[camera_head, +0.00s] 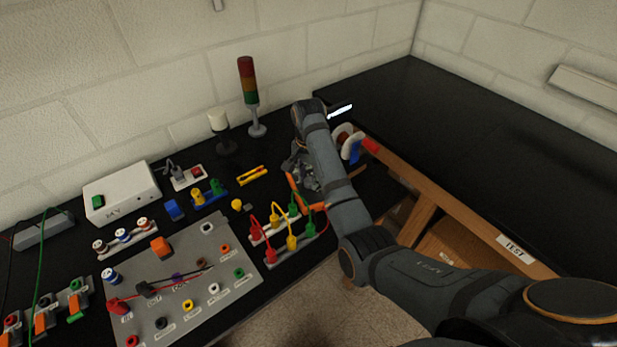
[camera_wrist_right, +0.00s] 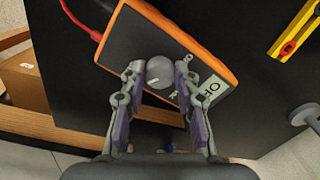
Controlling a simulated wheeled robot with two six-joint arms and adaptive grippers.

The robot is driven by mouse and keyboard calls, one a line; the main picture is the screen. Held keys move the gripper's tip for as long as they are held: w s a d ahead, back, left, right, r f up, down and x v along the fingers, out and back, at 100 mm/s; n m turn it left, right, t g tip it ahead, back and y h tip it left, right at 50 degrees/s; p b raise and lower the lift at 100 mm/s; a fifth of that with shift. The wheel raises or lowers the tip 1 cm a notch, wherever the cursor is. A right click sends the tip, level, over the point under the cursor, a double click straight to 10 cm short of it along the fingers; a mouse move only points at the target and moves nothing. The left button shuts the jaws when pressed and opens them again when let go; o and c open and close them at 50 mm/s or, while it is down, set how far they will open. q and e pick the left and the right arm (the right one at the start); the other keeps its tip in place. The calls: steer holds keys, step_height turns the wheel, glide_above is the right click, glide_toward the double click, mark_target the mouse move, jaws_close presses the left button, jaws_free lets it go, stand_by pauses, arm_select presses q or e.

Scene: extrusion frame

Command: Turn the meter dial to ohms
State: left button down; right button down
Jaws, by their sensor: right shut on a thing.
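The meter (camera_wrist_right: 135,40), dark with an orange rim, lies on the black bench top in the right wrist view. Its round grey dial (camera_wrist_right: 160,72) sits between the two fingers of my right gripper (camera_wrist_right: 160,75), which is shut on it. A white label reading OFF (camera_wrist_right: 210,91) is on the meter, right of the dial. Smaller marks near the dial are partly hidden by the right finger and too small to read surely. In the head view my right gripper (camera_head: 303,178) covers most of the meter; part of its orange edge (camera_head: 293,196) shows. My left gripper is not in view.
A yellow tool (camera_wrist_right: 297,32) lies nearby. Red, yellow and green plugs (camera_head: 291,242) stand close to the meter in the head view. A stack light (camera_head: 248,85) stands behind. The black surface at right (camera_head: 450,120) is clear.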

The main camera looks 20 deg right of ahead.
mark_target(310, 181)
steer(key=shift+r+n+p, duration=0.2)
steer(key=shift+n+p, duration=0.2)
steer(key=shift+p, duration=0.4)
steer(key=n+p, duration=0.6)
steer(key=p, duration=0.3)
steer(key=shift+s+d+r, duration=0.1)
steer(key=n+p, duration=0.2)
steer(key=n, duration=0.1)
steer(key=shift+f+n+p, duration=0.25)
steer(key=shift+n+p, duration=0.4)
steer(key=shift+n, duration=0.35)
steer(key=c, duration=1)
jaws_free()
steer(key=shift+f, duration=0.1)
step_height(310, 181, up, 12)
steer(key=shift+r, duration=0.1)
